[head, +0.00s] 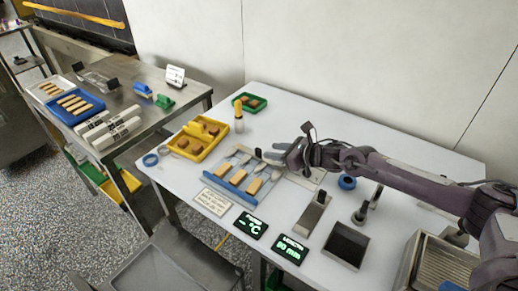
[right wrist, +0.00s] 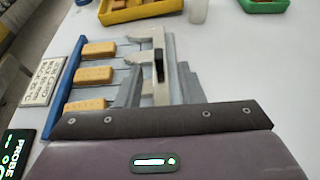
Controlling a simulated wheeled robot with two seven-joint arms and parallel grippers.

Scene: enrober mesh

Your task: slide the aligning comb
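The aligning comb is a pale toothed bar (right wrist: 150,40) with an upright black handle (right wrist: 158,68); in the head view its handle (head: 257,153) stands at the right end of the lanes. Three tan biscuits (right wrist: 93,74) lie in a row on the grey mesh, near a blue rail (right wrist: 64,90); the row also shows in the head view (head: 238,177). My right gripper (head: 275,151) is just right of the comb handle, low over the tray. Its grey fingers look apart, with the handle ahead of them and no visible grip. My left gripper is not in view.
A yellow tray (head: 177,149) and a green tray (head: 243,109) stand behind. A label card (head: 212,201) and two displays (head: 250,225) line the front.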

